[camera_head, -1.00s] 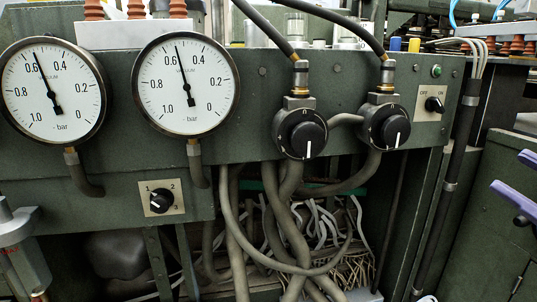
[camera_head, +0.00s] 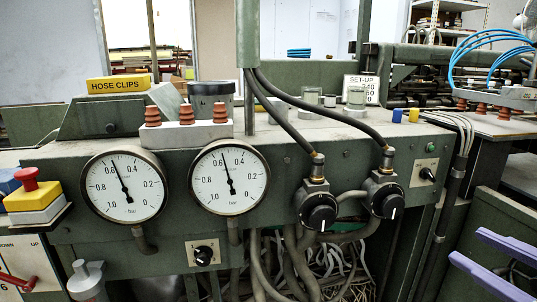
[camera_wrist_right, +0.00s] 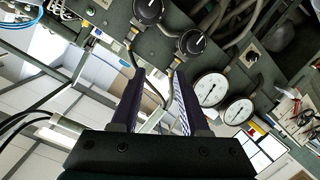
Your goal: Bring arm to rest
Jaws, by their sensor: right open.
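My right gripper (camera_head: 466,246) shows at the right edge of the head view as two purple fingers, spread apart with nothing between them. It is in front of the machine's right end, clear of the panel. In the right wrist view its two dark fingers (camera_wrist_right: 158,78) stand apart and the gap is empty. My left gripper is in neither view.
The green machine panel carries two gauges (camera_head: 124,187) (camera_head: 229,178), two black knobs (camera_head: 319,211) (camera_head: 387,200) and a selector switch (camera_head: 203,255). A yellow and red button box (camera_head: 33,199) is at the left. Hoses (camera_head: 300,262) hang below. The wrist view also shows the gauges (camera_wrist_right: 211,90).

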